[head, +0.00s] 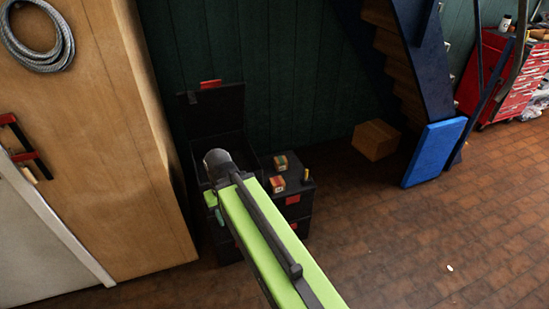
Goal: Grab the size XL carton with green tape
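Two small cartons stand on the dark toolbox (310,187). The rear carton (281,163) shows green, cream and red parts. The front carton (277,184) shows red, yellow and cream parts. Their size marks are too small to read, and I cannot tell which one has green tape. My lime green arm reaches up from the lower right, with its dark end left of both cartons. My gripper (215,206) seems to be below that end, mostly hidden. I cannot see its fingers clearly or whether it holds anything.
A raised black lid (217,106) stands open behind my arm's end. A small yellowish upright item (306,175) is right of the cartons. A plain brown box (376,139) sits on the floor by the stairs. A wooden cabinet (120,150) is close on the left. The right floor is mostly clear.

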